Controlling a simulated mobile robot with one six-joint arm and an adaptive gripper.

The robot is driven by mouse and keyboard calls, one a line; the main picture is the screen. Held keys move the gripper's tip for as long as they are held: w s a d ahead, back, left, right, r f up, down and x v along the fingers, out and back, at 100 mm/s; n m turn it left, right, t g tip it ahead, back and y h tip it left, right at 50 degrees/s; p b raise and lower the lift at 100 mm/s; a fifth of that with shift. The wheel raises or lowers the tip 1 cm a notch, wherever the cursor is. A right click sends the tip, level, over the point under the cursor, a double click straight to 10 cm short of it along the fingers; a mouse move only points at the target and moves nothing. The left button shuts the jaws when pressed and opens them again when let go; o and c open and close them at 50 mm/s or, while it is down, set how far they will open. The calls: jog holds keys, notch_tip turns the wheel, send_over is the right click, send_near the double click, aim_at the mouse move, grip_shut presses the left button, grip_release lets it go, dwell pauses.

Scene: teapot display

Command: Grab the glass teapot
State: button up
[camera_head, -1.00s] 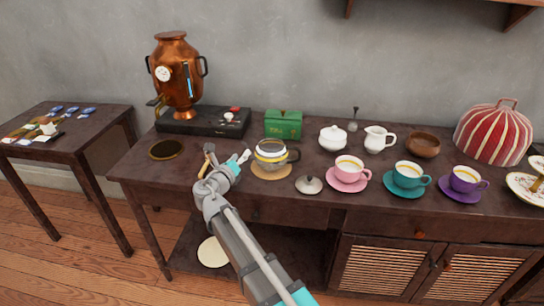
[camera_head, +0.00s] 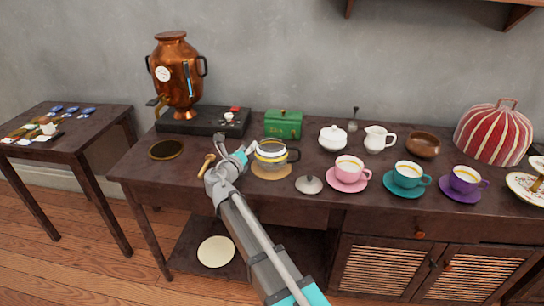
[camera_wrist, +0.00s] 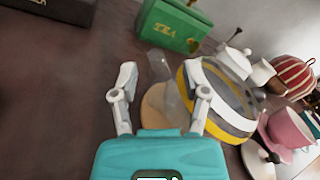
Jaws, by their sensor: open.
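The glass teapot (camera_head: 272,152) stands upright on a round tan mat (camera_head: 257,174), with a yellow band and a dark handle on its right. Its lid seems to be off; a grey lid (camera_head: 308,185) lies on the table to the front right. My gripper (camera_head: 246,153) is open, just left of the teapot. In the wrist view, the teapot (camera_wrist: 222,98) is to the right, partly behind the right finger of my gripper (camera_wrist: 162,85). A clear part, likely the spout, shows between the fingers. Whether anything touches cannot be told.
A green tea box (camera_head: 283,124) stands behind the teapot, a copper samovar (camera_head: 176,80) at the back left. A pink cup (camera_head: 348,172) and other cups are to the right. A wooden utensil (camera_head: 205,166) lies left of my gripper. The left front is fairly clear.

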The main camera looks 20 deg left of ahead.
grip_shut()
jog(key=shift+r, duration=0.15)
dwell(0.6)
notch_tip(320, 180, up, 3)
jog(key=p, duration=0.3)
jog(key=s+d+r+p, duration=0.7)
jog(key=s+r+p, duration=0.2)
jog(key=s+p, duration=0.1)
jog(key=shift+s+d+r, duration=0.25)
jog(key=shift+s+r, duration=0.1)
jog(key=shift+s, duration=0.55)
